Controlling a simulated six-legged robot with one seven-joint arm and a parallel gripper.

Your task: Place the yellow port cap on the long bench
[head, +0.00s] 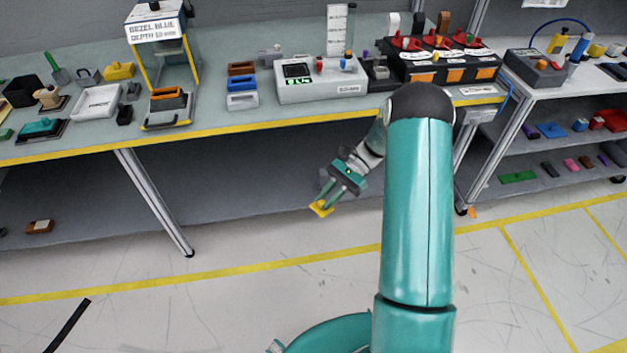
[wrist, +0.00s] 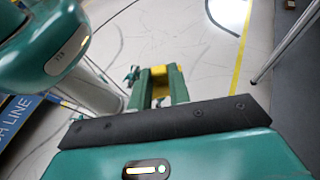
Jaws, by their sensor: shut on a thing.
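My gripper (head: 332,193) is shut on the yellow port cap (head: 321,209) and holds it in the air in front of the long bench (head: 225,129), below the level of its top. In the wrist view the yellow port cap (wrist: 160,86) sits between the green fingers of my gripper (wrist: 158,84), partly hidden by them. The long bench has a grey-green top with a yellow front edge and carries many parts.
A grey device with a display (head: 320,85) and a black rack with orange labels (head: 440,62) stand on the bench. A cart (head: 530,85) is at right. Bench top shows free room left of the grey device, near the front edge.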

